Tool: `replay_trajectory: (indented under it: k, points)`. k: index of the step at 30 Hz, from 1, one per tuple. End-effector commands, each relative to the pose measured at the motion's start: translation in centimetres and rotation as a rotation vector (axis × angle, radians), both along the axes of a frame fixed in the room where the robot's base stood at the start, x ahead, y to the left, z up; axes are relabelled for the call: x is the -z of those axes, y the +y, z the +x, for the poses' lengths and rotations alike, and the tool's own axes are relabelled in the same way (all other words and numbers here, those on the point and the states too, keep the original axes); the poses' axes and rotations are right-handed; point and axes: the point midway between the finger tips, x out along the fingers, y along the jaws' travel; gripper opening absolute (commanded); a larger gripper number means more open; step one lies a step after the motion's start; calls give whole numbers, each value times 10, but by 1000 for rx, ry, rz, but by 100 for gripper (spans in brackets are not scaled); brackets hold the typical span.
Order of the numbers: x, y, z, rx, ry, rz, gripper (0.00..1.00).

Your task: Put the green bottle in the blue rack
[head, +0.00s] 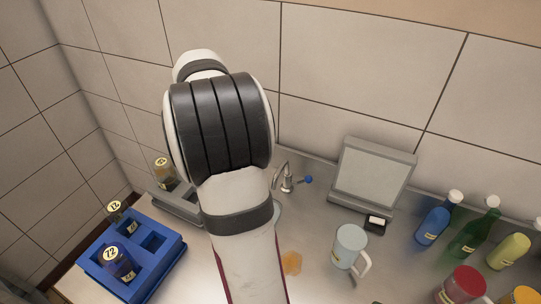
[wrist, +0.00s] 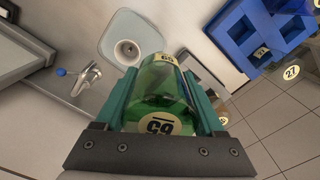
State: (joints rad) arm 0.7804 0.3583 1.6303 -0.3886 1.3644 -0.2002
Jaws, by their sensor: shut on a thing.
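My gripper (wrist: 162,80) is shut on a green bottle (wrist: 160,92) in the wrist view. The bottle is see-through green with a pale number label and lies between the two teal fingers. In the head view my arm hides the gripper and this bottle. The blue rack (head: 163,264) stands at the lower left of the head view; one pocket holds a dark bottle with a round numbered top (head: 118,262), and pockets to its right look empty. The rack also shows at the upper right of the wrist view (wrist: 236,47), apart from the held bottle.
A numbered bottle (head: 114,210) shows at the rack's back corner, and an amber one (head: 164,170) stands behind. A tap (head: 285,178) stands by the sink (wrist: 128,42).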

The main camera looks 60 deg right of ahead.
Motion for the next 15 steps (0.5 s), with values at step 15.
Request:
replay_trajectory:
  k: [15]
  points:
    - [67, 148, 120, -397, -2, 2, 0]
